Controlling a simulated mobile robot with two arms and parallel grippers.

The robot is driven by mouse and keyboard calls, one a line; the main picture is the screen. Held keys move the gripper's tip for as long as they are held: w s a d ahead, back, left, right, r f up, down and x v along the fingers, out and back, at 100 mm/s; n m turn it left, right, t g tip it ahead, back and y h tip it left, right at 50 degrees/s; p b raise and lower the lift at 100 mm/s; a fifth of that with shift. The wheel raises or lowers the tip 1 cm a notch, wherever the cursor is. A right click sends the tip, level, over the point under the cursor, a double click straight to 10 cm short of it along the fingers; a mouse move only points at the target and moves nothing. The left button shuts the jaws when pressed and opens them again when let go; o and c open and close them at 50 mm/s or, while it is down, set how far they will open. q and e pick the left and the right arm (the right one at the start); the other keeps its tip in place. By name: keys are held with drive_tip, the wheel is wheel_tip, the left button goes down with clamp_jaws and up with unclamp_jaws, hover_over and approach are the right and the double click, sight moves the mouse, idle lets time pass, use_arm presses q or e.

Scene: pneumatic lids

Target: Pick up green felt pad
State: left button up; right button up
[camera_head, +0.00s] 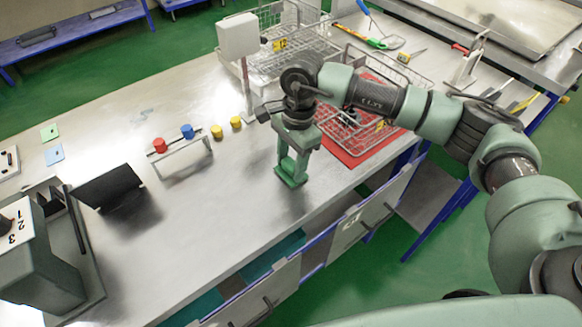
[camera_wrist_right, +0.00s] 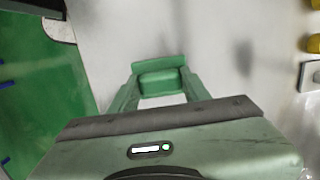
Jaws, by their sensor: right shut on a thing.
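My right gripper (camera_head: 291,178) points down over the steel table, near its front edge. It also shows in the wrist view (camera_wrist_right: 160,82). Its fingers are shut on a small green piece, the green felt pad (camera_wrist_right: 158,66), at the fingertips. The pad's green is close to the fingers' own colour, so its outline is hard to make out. The fingertips are close to the table top; I cannot tell whether the pad touches it. My left gripper is not in view.
A light green square (camera_head: 49,132) and a light blue square (camera_head: 54,153) lie at the table's left. A stand (camera_head: 184,151) holds red and blue caps, with yellow caps (camera_head: 217,131) beside it. Wire baskets (camera_head: 290,50) stand behind my right arm. Bare table surrounds the gripper's left.

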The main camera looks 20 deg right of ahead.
sight(291, 163)
drive_tip(key=shift+r, duration=0.15)
wheel_tip(291, 163, up, 20)
drive_tip(key=b, duration=0.3)
drive_tip(key=shift+b, duration=0.35)
